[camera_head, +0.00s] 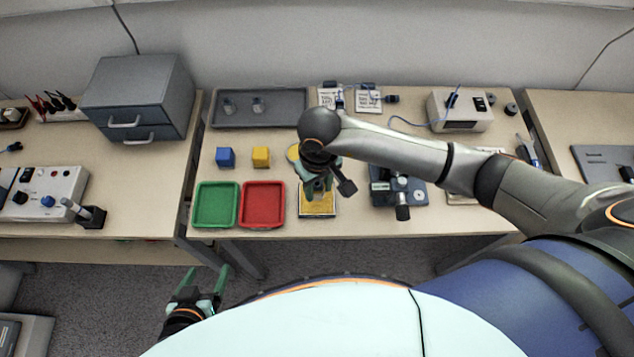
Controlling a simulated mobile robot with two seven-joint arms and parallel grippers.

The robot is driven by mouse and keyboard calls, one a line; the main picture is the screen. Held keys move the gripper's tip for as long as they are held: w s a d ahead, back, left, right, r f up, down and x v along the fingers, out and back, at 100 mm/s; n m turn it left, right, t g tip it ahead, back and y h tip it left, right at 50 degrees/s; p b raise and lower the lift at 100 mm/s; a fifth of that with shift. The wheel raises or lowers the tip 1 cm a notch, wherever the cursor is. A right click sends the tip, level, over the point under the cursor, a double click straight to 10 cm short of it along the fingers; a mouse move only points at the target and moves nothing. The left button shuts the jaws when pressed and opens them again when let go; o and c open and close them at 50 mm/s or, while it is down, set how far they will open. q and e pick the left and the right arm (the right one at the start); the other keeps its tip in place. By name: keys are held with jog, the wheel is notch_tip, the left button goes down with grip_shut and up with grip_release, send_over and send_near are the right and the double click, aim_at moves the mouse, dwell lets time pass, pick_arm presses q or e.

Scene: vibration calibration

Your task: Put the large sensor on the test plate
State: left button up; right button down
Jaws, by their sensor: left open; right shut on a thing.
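My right gripper (318,190) points down, low over a yellow square plate (318,210) with a pale rim, which looks like the test plate. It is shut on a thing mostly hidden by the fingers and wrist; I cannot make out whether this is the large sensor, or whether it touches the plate. My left gripper (203,283) is open and empty, in front of the table and away from the objects.
A green tray (215,205) and a red tray (262,205) lie left of the plate, with a blue cube (225,157) and a yellow cube (261,156) behind them. A dark device (384,190) stands close on the right. My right arm crosses over the table's right half.

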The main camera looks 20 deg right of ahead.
notch_tip(320, 180, down, 2)
jog(key=shift+a, duration=0.1)
jog(key=shift+w+f, duration=0.1)
jog(key=shift+f, duration=0.1)
pick_arm(q)
jog(key=shift+w+d+f, duration=0.1)
jog(key=shift+w+f, duration=0.3)
jog(key=shift+w, duration=0.45)
pick_arm(e)
jog(key=shift+r, duration=0.1)
jog(key=shift+b, duration=0.35)
jog(key=c, duration=0.9)
grip_release()
jog(key=shift+f, duration=0.25)
pick_arm(q)
jog(key=shift+f, duration=0.2)
pick_arm(e)
jog(key=o, duration=0.5)
jog(key=shift+r, duration=0.1)
jog(key=shift+c, duration=0.2)
